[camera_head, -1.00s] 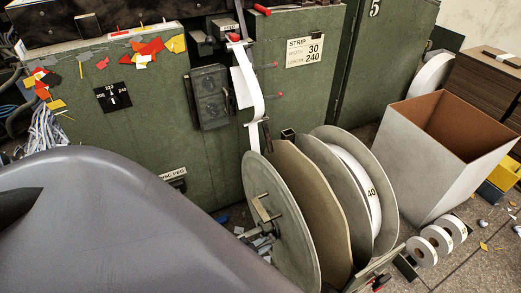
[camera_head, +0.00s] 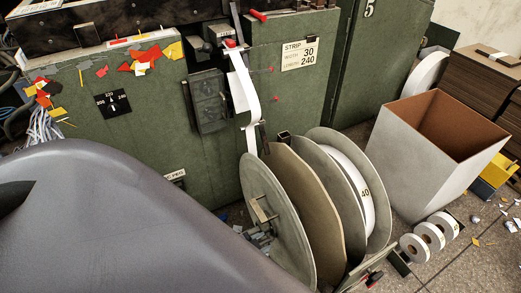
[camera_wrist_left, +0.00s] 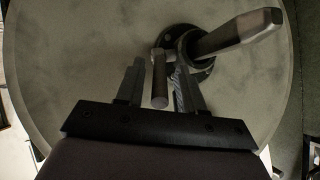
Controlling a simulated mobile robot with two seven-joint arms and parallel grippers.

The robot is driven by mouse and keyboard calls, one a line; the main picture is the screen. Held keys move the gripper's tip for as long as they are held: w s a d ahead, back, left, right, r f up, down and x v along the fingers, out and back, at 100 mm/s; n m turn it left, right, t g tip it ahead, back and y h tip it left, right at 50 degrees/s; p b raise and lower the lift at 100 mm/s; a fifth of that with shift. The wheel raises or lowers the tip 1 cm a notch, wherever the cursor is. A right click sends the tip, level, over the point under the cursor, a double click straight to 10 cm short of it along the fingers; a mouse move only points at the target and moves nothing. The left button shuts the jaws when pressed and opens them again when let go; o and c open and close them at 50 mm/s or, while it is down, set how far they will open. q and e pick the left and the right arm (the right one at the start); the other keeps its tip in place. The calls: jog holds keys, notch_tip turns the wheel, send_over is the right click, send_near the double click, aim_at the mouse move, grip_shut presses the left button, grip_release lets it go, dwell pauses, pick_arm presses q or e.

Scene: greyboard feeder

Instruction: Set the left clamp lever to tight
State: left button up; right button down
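The left reel flange (camera_head: 270,205), a grey-green disc, stands upright at the front of the machine. On its hub is a clamp lever (camera_head: 260,210), a short pale bar. In the left wrist view the hub shows close up, with a thick tapered bar (camera_wrist_left: 235,31) pointing up right and a short round peg (camera_wrist_left: 159,82) beside it. My left gripper (camera_wrist_left: 162,68) is open, one finger on each side of the peg; I cannot tell whether they touch it. In the head view my grey arm hides most of this gripper. My right gripper is not in view.
A brown disc (camera_head: 308,215) and a white strip reel (camera_head: 358,190) stand right of the flange. A white strip (camera_head: 245,90) runs up into the green machine (camera_head: 150,120). A large open box (camera_head: 420,165) and small white rolls (camera_head: 430,237) are at right.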

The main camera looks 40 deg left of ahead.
pick_arm(q)
jog(key=shift+s, duration=0.1)
jog(key=shift+s+r+p, duration=0.3)
jog(key=shift+s+p, duration=0.1)
jog(key=p+v, duration=0.3)
jog(key=v, duration=0.3)
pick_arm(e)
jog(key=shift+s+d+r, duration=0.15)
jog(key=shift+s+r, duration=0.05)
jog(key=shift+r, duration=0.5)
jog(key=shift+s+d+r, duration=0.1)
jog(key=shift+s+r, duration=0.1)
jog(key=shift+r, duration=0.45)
